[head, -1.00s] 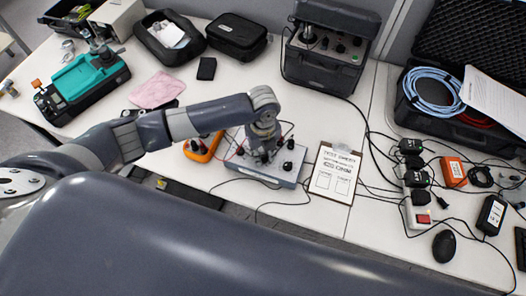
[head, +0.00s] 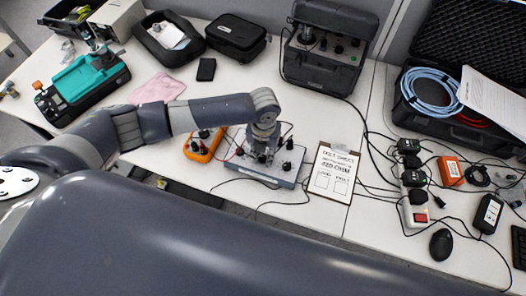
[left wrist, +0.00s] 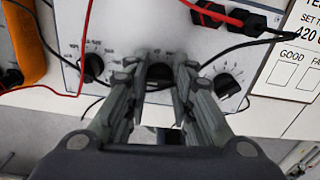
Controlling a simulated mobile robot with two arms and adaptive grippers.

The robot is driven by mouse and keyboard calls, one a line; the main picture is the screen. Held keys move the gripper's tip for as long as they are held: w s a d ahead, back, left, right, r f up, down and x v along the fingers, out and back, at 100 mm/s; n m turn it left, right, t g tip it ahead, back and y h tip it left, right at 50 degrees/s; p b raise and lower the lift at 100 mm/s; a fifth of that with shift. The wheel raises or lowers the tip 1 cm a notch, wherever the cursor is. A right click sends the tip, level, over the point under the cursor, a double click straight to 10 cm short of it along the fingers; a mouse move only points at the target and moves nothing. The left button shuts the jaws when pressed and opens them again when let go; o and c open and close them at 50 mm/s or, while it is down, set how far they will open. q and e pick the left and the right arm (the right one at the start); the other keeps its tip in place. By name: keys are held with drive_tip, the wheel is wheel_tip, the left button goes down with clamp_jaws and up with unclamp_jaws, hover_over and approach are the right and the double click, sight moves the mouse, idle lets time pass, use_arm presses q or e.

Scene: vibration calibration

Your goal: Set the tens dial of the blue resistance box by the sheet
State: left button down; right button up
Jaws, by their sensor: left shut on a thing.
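The resistance box (head: 284,179) stands at the front of the table, with a pale top panel and a bluish front. In the left wrist view its panel (left wrist: 125,25) carries three black dials in a row: a left dial (left wrist: 93,66), a middle dial (left wrist: 160,73) and a right dial (left wrist: 226,84). My left gripper (head: 263,157) points down over the box. In the left wrist view its fingers (left wrist: 160,85) are closed around the middle dial, hiding most of its scale. The sheet (head: 333,172) lies on a clipboard right of the box; "420" is readable in the left wrist view (left wrist: 305,40).
An orange multimeter (head: 203,145) sits just left of the box. Red and black leads (left wrist: 238,18) run across the box top. A power strip (head: 415,200) and mouse (head: 442,244) are to the right. A dark instrument case (head: 322,73) stands behind.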

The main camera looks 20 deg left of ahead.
sight(264, 155)
use_arm(q)
drive_tip(key=shift+m, duration=1.9)
drive_tip(key=shift+d, duration=0.1)
drive_tip(key=c, duration=1.4)
unclamp_jaws()
drive_tip(key=shift+r, duration=0.1)
wheel_tip(264, 155, up, 12)
